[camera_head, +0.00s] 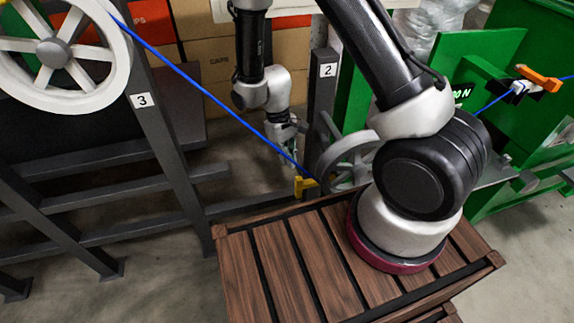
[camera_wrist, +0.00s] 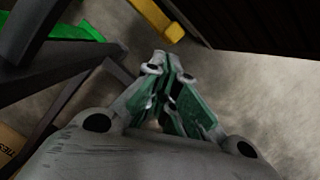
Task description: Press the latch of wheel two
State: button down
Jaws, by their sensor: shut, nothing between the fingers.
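Wheel two (camera_head: 338,172) is a grey spoked wheel beside the post marked 2 (camera_head: 327,71), partly hidden behind my arm. A yellow latch (camera_head: 306,187) sits at its lower left, by the blue cable (camera_head: 215,97), which slants down to it from the upper left. My gripper (camera_head: 290,143) points down behind the cable, above and left of the latch, apart from it as far as I can tell. In the wrist view, my gripper's green-padded fingers (camera_wrist: 172,85) are shut and empty. A yellow piece (camera_wrist: 160,18), likely the latch, shows at the top edge, ahead of the fingertips.
Wheel three (camera_head: 60,54) stands at the upper left by the post marked 3 (camera_head: 142,100). Grey rails run along the left. A slatted wooden platform (camera_head: 285,265) is in front. An orange clamp (camera_head: 538,78) and green panels (camera_head: 475,65) are at right.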

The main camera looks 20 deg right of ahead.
jog(key=w+d+m+y, duration=0.1)
jog(key=w+d+m, duration=0.1)
jog(key=w+m, duration=0.3)
jog(key=shift+w+m, duration=0.4)
jog(key=shift+f, duration=0.15)
jog(key=s+f, duration=0.6)
jog(key=f, duration=0.3)
jog(key=shift+s+a+f, duration=0.15)
jog(key=shift+s+f, duration=0.05)
jog(key=shift+f, duration=0.1)
